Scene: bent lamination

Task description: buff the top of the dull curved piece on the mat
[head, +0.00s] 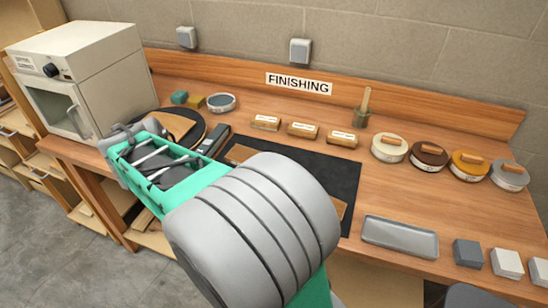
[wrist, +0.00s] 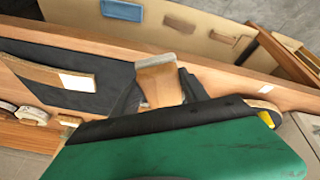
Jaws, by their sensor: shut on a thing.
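A brown curved piece (wrist: 50,72) with a pale patch at one end lies on the dark mat (wrist: 105,92) in the wrist view. In the head view my arm hides much of the mat (head: 320,172), and only brown ends of a piece (head: 241,153) show on it. My gripper (wrist: 157,85) is shut on a wooden block (wrist: 158,80) with a grey edge, near one end of the mat and apart from the curved piece. The head view does not show this grip clearly.
Three labelled blocks (head: 303,130) stand behind the mat. Several round handled pads (head: 430,156) are at the right. A grey tray (head: 400,238) and several small cubes (head: 467,253) sit front right. A black-topped disc (head: 178,124) and an oven (head: 85,75) are left.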

